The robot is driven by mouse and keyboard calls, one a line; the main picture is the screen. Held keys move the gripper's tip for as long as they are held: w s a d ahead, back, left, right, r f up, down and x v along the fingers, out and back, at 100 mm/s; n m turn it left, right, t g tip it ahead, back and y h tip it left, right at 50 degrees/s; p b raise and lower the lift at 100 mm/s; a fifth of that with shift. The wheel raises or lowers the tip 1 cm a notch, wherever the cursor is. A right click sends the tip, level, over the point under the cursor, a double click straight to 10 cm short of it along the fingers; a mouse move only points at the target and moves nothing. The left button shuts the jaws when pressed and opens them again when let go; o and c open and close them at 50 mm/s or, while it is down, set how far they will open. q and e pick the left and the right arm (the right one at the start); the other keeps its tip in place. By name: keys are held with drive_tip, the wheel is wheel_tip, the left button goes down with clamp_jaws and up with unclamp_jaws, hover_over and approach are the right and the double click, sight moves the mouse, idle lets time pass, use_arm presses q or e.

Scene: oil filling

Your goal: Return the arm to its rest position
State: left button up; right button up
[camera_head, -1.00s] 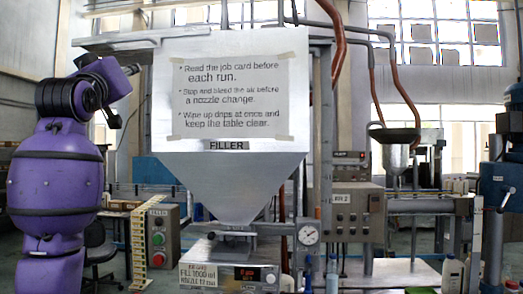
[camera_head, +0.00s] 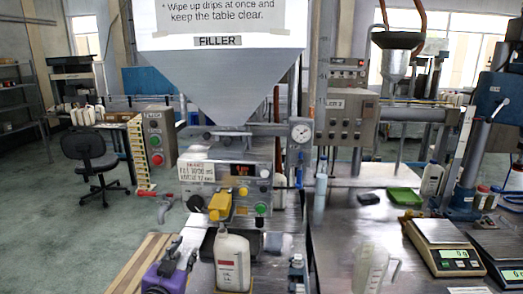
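My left arm, purple, shows at the bottom left of the head view, low beside the filler's table. Its small dark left gripper (camera_head: 184,252) points up and away from me. Its two fingers seem to stand apart with nothing between them. A white jug (camera_head: 232,263) stands upright just right of it, apart from the gripper. The filler (camera_head: 225,75), with a steel hopper and control box, rises behind. My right arm and gripper are out of view.
A translucent jug (camera_head: 373,268) stands on the steel table right of centre. A yellow scale (camera_head: 440,243) and a green tray (camera_head: 404,196) lie further right. A red-handled valve (camera_head: 160,203) juts out left of the filler. An office chair (camera_head: 88,155) stands on open floor at left.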

use_arm(q)
drive_tip(key=s+d+f+n+g, duration=0.1)
drive_tip(key=s+f+g, duration=0.1)
drive_tip(key=s+f, duration=0.8)
drive_tip(key=s+f+n+g, duration=0.1)
drive_tip(key=s+f+g, duration=0.2)
drive_tip(key=s+f, duration=0.6)
drive_tip(key=s+d+f+g+y, duration=0.1)
drive_tip(key=s+f+g, duration=0.1)
drive_tip(key=s+f, duration=0.8)
drive_tip(key=s, duration=0.8)
drive_tip(key=shift+s+d+f+n, duration=0.3)
drive_tip(key=shift+f+n, duration=0.05)
drive_tip(key=shift+n, duration=0.05)
